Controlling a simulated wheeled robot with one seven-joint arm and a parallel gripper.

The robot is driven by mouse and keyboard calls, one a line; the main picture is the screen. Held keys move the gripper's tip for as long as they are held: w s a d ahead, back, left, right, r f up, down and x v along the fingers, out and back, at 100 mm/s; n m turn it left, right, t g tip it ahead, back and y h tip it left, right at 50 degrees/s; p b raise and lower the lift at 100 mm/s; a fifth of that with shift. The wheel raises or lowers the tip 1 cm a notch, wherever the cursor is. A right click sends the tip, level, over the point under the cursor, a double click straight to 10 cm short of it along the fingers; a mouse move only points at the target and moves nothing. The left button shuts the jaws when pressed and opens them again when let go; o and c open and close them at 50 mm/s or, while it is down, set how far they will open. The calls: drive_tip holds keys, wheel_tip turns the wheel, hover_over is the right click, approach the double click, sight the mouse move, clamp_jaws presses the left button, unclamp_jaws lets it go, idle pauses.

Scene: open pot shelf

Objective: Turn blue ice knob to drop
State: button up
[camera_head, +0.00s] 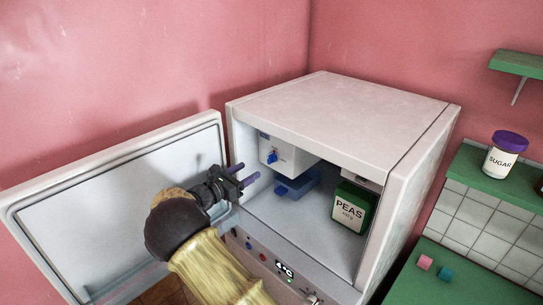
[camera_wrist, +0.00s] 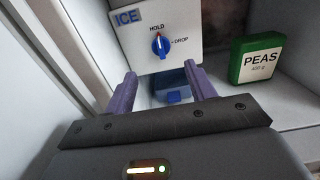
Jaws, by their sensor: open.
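The blue ice knob (camera_wrist: 160,44) sits on the white ice box (camera_wrist: 185,17) inside the open freezer. Its pointer is upright, toward the HOLD label, with DROP marked to its right. The knob also shows in the head view (camera_head: 272,156). A blue tray (camera_wrist: 174,92) is below the ice box, also in the head view (camera_head: 296,187). My gripper (camera_head: 250,174) is open at the left of the freezer opening. In the wrist view its purple fingers (camera_wrist: 160,85) are apart with nothing between them, below and short of the knob.
A green PEAS box (camera_head: 350,206) stands to the right on the freezer floor. The open freezer door (camera_head: 110,190) is on the left, close to my arm. A SUGAR jar (camera_head: 502,158) stands on a green ledge at the right.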

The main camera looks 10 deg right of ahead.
sight(268, 160)
drive_tip(key=p+x, duration=0.3)
drive_tip(key=x, duration=0.6)
drive_tip(key=shift+r+p, duration=0.1)
drive_tip(key=shift+p, duration=0.25)
drive_tip(key=shift+w+d, duration=0.3)
drive_tip(key=shift+d, duration=0.1)
